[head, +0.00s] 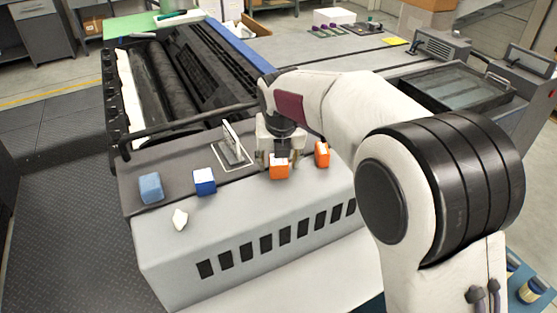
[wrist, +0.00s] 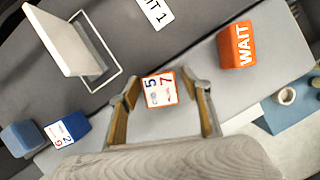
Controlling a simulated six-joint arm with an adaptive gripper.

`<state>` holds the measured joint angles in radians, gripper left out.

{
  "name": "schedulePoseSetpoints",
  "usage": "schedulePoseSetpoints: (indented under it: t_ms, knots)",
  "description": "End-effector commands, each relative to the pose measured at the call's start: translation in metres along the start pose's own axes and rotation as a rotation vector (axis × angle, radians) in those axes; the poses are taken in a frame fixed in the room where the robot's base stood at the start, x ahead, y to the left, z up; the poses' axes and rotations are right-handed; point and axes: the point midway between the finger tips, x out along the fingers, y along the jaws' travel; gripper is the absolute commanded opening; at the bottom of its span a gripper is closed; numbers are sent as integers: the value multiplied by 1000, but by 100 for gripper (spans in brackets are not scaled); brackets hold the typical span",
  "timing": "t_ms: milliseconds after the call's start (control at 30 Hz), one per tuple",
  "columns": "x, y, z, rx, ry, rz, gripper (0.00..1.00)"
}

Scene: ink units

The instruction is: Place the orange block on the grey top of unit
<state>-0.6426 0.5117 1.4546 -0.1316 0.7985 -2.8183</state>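An orange block (head: 279,173) with a white label on its top sits near the front edge of the unit's grey top (head: 240,195). In the wrist view the orange block (wrist: 160,90) shows the digits 5 and 7. My gripper (head: 278,160) points down over this block. Its fingers (wrist: 162,84) are open, one on each side, with a visible gap to the block in the wrist view. A second orange block (head: 322,155) stands to the right; the wrist view shows WAIT on this other block (wrist: 237,46).
A dark bar (head: 190,125) runs behind.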

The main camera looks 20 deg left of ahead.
Motion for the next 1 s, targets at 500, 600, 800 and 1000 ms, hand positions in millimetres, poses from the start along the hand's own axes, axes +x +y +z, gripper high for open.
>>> schedulePoseSetpoints:
  t_ms: [500,600,800,1000]
  knots:
    - [-27,0,2,0,-3,1,48]
    - [-40,0,2,0,-3,1,48]
    - [-64,0,2,0,-3,1,48]
    - [-76,0,2,0,-1,0,48]
